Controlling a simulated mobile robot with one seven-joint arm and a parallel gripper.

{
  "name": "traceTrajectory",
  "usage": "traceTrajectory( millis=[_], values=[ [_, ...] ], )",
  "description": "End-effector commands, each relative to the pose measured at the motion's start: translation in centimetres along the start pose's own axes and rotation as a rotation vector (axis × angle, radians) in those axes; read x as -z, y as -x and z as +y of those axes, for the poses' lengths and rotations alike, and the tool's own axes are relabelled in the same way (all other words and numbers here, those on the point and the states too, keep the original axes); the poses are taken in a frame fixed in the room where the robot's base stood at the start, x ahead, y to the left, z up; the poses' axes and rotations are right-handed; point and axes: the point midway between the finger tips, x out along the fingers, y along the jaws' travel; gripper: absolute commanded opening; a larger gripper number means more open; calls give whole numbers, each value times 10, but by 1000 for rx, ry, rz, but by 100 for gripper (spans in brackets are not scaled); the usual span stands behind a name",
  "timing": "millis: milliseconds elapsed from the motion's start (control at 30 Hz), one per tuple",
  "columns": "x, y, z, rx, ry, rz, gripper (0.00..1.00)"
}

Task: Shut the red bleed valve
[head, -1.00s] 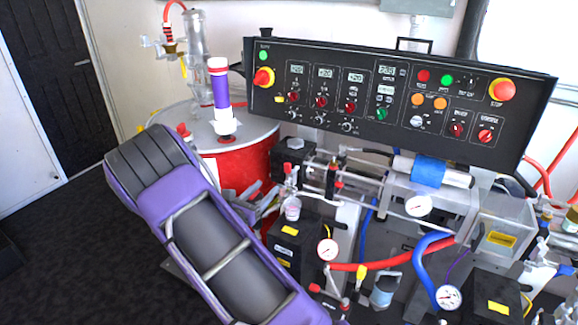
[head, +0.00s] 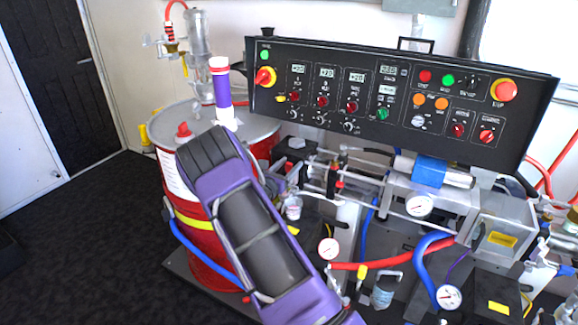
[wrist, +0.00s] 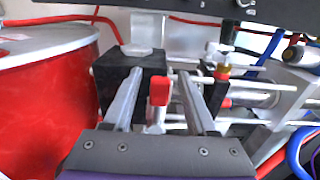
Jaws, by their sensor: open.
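A valve with an upright red handle (wrist: 159,91), apparently the red bleed valve, shows in the wrist view between the two grey fingers of my gripper (wrist: 160,74). My gripper is open, with a finger on either side of the handle and a visible gap at each. The handle's pale stem runs down below it; its lower part is partly hidden. In the head view my purple arm covers most of this spot, and I cannot make out the handle there. A small clear cup (head: 293,208) shows just right of my arm.
A red drum (wrist: 45,95) stands close on the left. A black block (wrist: 147,64) lies behind the handle. The black control panel (head: 400,100) hangs above; gauges and hoses crowd the right.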

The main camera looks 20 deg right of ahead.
Motion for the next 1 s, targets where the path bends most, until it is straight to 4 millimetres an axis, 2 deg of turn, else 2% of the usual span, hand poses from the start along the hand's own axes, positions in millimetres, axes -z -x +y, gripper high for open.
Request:
traceTrajectory(
  millis=[100, 400, 433, 1000],
  values=[
    [0, 0, 0, 0, 0, 0, 57],
    [0, 0, 0, 0, 0, 0, 4],
    [0, 0, 0, 0, 0, 0, 0],
    [0, 0, 0, 0, 0, 0, 0]
  ],
)
